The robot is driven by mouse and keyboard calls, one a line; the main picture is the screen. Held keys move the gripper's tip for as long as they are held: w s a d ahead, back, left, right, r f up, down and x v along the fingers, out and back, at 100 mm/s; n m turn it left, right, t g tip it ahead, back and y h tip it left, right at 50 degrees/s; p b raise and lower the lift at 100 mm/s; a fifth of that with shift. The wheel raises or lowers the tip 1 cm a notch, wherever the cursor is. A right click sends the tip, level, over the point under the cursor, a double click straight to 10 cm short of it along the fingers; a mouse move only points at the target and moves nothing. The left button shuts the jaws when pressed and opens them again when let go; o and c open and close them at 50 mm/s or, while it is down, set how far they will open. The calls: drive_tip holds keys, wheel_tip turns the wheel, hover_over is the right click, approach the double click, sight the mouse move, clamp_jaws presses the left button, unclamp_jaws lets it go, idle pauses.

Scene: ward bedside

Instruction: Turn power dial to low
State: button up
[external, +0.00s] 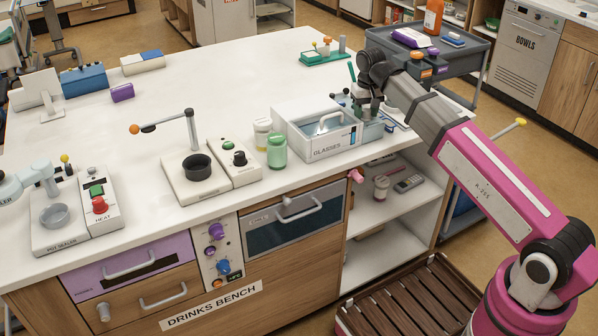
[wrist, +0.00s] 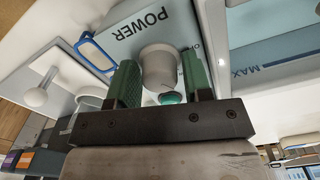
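In the wrist view, a pale round power dial (wrist: 159,66) stands out from a light blue-grey panel (wrist: 120,28) marked POWER. My gripper (wrist: 160,80) has its two green fingers on either side of the dial. The fingers look spread, with a narrow gap at the dial's right side; contact on the left is unclear. A small teal round part shows below the dial, between the fingers. The dial's low mark is not readable. In the external view my gripper (external: 368,104) is at the bench's right edge, behind the glasses box, and the dial is hidden.
The white glasses box (external: 318,130) stands close left of my gripper. A green jar (external: 277,151) is beside it. A grey cart (external: 455,62) stands behind my arm. In the wrist view a clear tank marked MAX (wrist: 270,68) is at the right. The bench's middle is clear.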

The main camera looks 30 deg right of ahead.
sight(366, 110)
wheel_tip(366, 110, up, 11)
idle(0.7)
drive_tip(key=shift+f, duration=0.1)
